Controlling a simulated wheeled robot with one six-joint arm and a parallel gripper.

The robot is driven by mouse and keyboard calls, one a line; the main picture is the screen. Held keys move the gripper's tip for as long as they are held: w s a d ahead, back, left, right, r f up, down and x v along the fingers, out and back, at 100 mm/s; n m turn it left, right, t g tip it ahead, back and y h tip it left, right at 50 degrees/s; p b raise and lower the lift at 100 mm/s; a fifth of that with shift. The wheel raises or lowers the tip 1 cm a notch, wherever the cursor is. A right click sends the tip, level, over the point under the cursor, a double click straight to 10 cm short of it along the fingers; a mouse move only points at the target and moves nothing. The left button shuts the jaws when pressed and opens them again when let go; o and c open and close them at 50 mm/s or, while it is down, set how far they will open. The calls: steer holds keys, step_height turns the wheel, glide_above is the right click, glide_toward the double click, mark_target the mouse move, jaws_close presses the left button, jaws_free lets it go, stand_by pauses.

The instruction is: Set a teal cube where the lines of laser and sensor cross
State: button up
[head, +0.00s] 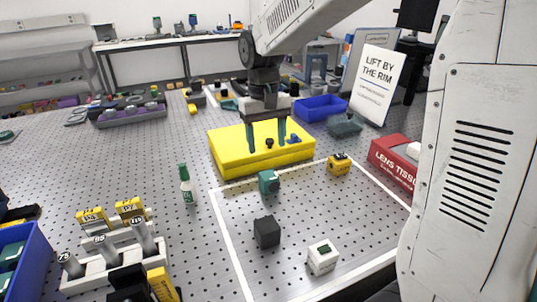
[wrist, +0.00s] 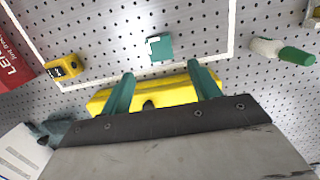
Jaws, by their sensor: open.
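A teal cube (head: 269,182) stands on the perforated table inside a white outline, just in front of a yellow slab. It also shows in the wrist view (wrist: 160,48), with a pale corner mark on its top. My gripper (head: 267,143) has teal fingers spread apart with nothing between them. It hangs over the yellow slab (head: 228,166), behind and above the teal cube. In the wrist view my gripper (wrist: 160,74) shows the cube beyond its fingertips. A black cube (head: 267,232), a white cube (head: 322,258) and a yellow cube (head: 339,164) also stand there. I cannot tell which is laser or sensor.
A rack with grey cylinders (head: 108,262) and a blue bin with teal pieces (head: 35,262) are at front left. A red lens tissue box (head: 393,160) is on the right. The outlined area has bare room between the cubes.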

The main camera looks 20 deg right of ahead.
steer(key=s+d+r+t, duration=0.1)
steer(key=s, duration=1.2)
steer(key=s+d+r+t, duration=0.1)
steer(key=s+d+r, duration=0.1)
steer(key=s, duration=1.1)
steer(key=shift+s+r+t, duration=0.2)
steer(key=shift+t, duration=0.1)
